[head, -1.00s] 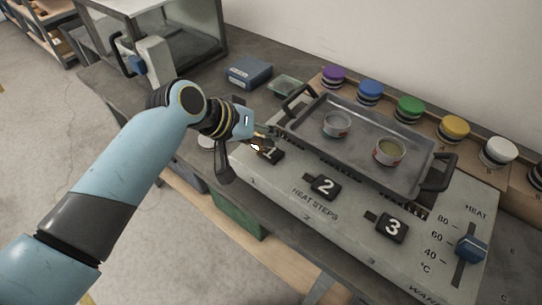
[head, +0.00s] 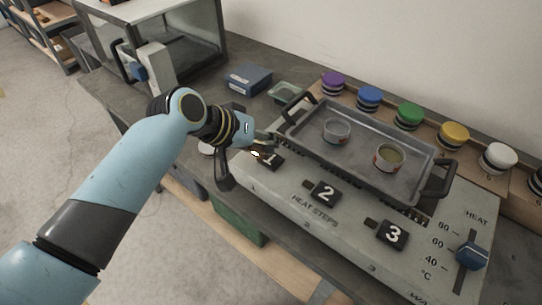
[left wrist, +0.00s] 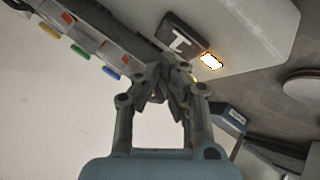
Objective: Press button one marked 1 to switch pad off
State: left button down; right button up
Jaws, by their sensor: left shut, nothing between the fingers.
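Button one (head: 270,160) is a black key with a white 1 at the near left of the grey heating pad (head: 315,213). A small lamp (head: 255,153) beside it glows white-orange. My left gripper (head: 268,142) is shut and empty, just behind button one in the head view. In the left wrist view, button one (left wrist: 183,38) and its bright lamp (left wrist: 211,61) lie just beyond the shut fingertips (left wrist: 159,78). I cannot tell whether the fingers touch the key. My right gripper is not in view.
Button 2 (head: 322,191) and button 3 (head: 392,234) sit to the right, their lamps dark. A tray (head: 365,172) with two tins stands on the pad, close to the fingers. A blue slider (head: 471,256) is at the right. Coloured jars line the back.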

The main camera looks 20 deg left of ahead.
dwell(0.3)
pick_arm(q)
jog(key=shift+f, duration=0.15)
jog(key=shift+f, duration=0.3)
jog(key=shift+f, duration=0.25)
dwell(0.4)
jog(key=shift+r, duration=0.1)
jog(key=shift+r+p, duration=0.7)
jog(key=shift+f, duration=0.1)
